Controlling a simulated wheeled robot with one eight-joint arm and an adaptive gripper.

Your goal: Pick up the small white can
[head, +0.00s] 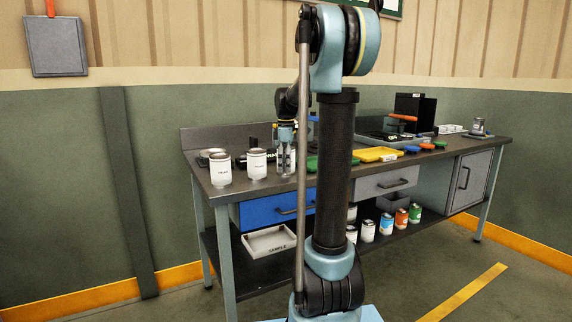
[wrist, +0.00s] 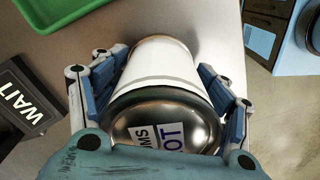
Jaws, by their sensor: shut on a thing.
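A white can (wrist: 168,64) with a shiny metal lid (wrist: 160,124) fills the middle of the wrist view. Its lid faces the camera and carries a partly visible printed label. My gripper (wrist: 163,72) is shut on it, with one blue-grey finger along each side of its body. In the head view my gripper (head: 286,152) is over the left part of the workbench, just right of two larger white cans. The held can is too small and too covered by the fingers to make out there. I cannot tell whether its base touches the bench top.
A white can (head: 220,171) and another (head: 257,164) stand near the bench's left end. A yellow tray (head: 375,154) and small coloured items lie to the right. Several cans stand on the lower shelf (head: 272,274). The wrist view shows a green tray (wrist: 70,25) and a dark WAIT sign (wrist: 28,105).

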